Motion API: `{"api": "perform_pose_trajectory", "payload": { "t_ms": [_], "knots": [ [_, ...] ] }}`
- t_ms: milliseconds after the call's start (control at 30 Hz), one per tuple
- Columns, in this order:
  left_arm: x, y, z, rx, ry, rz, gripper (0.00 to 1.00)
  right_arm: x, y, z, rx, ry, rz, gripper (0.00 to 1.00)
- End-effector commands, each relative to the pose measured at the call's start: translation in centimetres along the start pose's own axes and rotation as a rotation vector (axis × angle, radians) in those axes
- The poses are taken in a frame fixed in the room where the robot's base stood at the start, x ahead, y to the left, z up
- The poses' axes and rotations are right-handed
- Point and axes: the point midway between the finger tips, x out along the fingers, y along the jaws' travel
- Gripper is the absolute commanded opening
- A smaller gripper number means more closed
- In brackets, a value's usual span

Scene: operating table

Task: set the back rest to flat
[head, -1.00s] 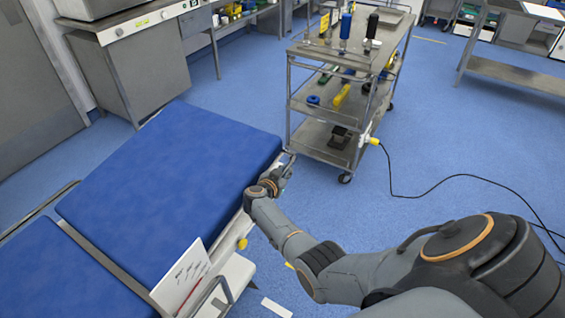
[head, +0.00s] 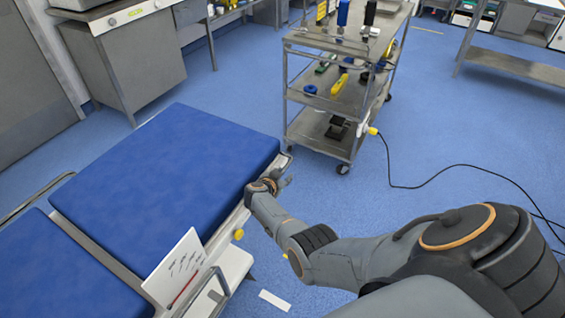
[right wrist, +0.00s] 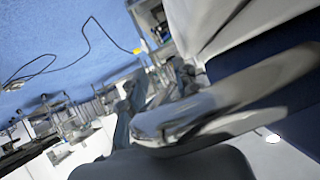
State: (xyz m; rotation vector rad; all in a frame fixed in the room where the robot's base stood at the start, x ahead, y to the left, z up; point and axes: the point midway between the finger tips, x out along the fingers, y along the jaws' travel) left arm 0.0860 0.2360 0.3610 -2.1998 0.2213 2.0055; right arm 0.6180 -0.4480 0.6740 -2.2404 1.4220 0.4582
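The back rest appears to be the large blue pad (head: 165,185) of the operating table, on the left in the head view. A narrow gap parts it from the blue pad (head: 55,275) nearer to me. I cannot tell its exact tilt. My right gripper (head: 284,181) is beside the pad's far right corner, close to the table's metal edge. In the right wrist view a shiny metal bar (right wrist: 225,105) crosses in front of my right gripper (right wrist: 155,90). I cannot tell whether the fingers touch or hold it. My left gripper is not in view.
A white card (head: 175,268) stands at the table's near right side, with a yellow knob (head: 238,234) close by. A steel trolley (head: 325,103) with tools stands beyond the gripper. A black cable (head: 440,178) lies on the floor at right. Blue floor between table and trolley is clear.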

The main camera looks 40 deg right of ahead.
Motion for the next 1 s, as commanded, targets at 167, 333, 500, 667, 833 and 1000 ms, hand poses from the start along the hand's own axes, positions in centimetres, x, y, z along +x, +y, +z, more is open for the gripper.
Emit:
{"api": "perform_pose_trajectory", "payload": {
  "t_ms": [167, 333, 500, 667, 833, 1000],
  "knots": [
    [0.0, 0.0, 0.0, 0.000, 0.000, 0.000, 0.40, 0.1, -0.2, -0.4, 0.003, 0.005, -0.003, 0.37],
    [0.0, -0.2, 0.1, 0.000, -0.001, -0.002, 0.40, -0.1, -0.3, -0.5, 0.003, 0.007, -0.005, 0.37],
    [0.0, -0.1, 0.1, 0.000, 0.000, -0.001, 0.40, -1.1, -0.4, -0.3, 0.004, 0.006, -0.008, 0.37],
    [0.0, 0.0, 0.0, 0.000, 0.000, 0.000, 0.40, -2.6, -0.2, -0.4, 0.006, 0.005, -0.005, 0.37],
    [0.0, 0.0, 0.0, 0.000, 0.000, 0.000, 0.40, -4.8, -0.2, -0.2, 0.006, 0.003, -0.004, 0.37],
    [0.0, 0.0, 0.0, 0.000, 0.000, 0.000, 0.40, -6.5, -0.3, -0.2, 0.004, 0.003, -0.005, 0.37]
  ]
}}
